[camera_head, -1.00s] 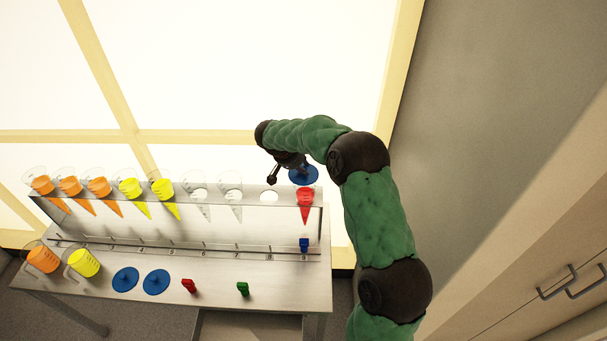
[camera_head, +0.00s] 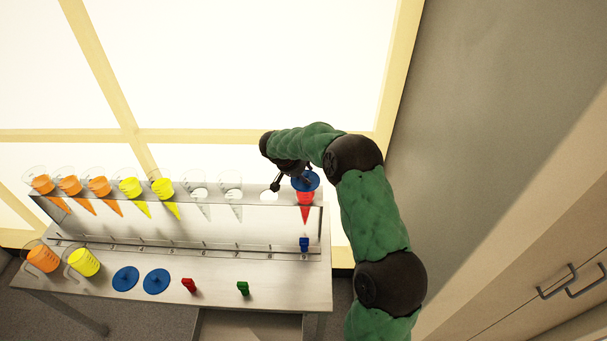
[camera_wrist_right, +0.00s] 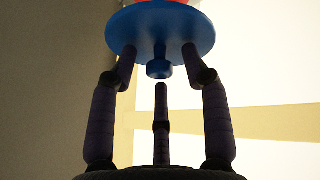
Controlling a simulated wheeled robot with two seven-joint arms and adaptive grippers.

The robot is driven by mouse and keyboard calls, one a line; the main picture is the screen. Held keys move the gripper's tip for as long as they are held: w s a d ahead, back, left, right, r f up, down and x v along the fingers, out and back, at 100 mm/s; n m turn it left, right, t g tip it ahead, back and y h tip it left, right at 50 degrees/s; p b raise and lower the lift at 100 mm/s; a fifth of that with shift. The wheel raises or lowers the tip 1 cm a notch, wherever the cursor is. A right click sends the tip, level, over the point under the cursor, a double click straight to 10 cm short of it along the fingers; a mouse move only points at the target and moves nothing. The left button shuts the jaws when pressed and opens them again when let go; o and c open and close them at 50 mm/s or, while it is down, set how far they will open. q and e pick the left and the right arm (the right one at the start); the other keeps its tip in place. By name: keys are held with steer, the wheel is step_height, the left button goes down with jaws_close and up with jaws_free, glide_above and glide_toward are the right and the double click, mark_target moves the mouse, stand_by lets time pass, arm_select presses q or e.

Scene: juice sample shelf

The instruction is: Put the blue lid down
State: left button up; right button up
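The blue lid (camera_head: 312,180) is at the right end of the shelf, over the cone with red juice (camera_head: 305,198). In the right wrist view the lid (camera_wrist_right: 160,28) is a round disc with a small knob facing my palm, and some red shows beyond it. My right gripper (camera_head: 291,182) is above the lid. In the wrist view its fingers (camera_wrist_right: 160,62) are spread around the knob, with visible gaps on both sides. The lid covers the cone's rim, so full contact is hard to see. My left gripper is not in view.
Cones with orange and yellow juice (camera_head: 130,187) and clear ones (camera_head: 232,185) stand along the shelf (camera_head: 170,222). Two more blue lids (camera_head: 157,281), a red clip (camera_head: 188,285), a green clip (camera_head: 243,288) and jugs (camera_head: 84,262) are on the table below.

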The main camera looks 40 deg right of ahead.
steer(key=shift+r, duration=0.2)
steer(key=v, duration=1.1)
steer(key=shift+a+r, duration=0.2)
steer(key=shift+r, duration=0.15)
steer(key=s+a+f+n+y, duration=0.3)
steer(key=a+f, duration=0.6)
steer(key=f, duration=0.2)
steer(key=s+a+f+n+y, duration=0.3)
steer(key=a+f, duration=0.6)
steer(key=f, duration=0.2)
steer(key=s+a+f+y, duration=0.1)
steer(key=s+a+f, duration=0.3)
steer(key=s, duration=0.3)
steer(key=s+a+f+n+y, duration=0.1)
steer(key=s+a+f, duration=0.3)
steer(key=s, duration=0.3)
steer(key=s+a+f+y, duration=0.2)
steer(key=s+a+f, duration=0.2)
steer(key=s, duration=0.3)
steer(key=shift+s+a, duration=0.35)
steer(key=shift+a, duration=0.25)
steer(key=shift+s+f, duration=0.1)
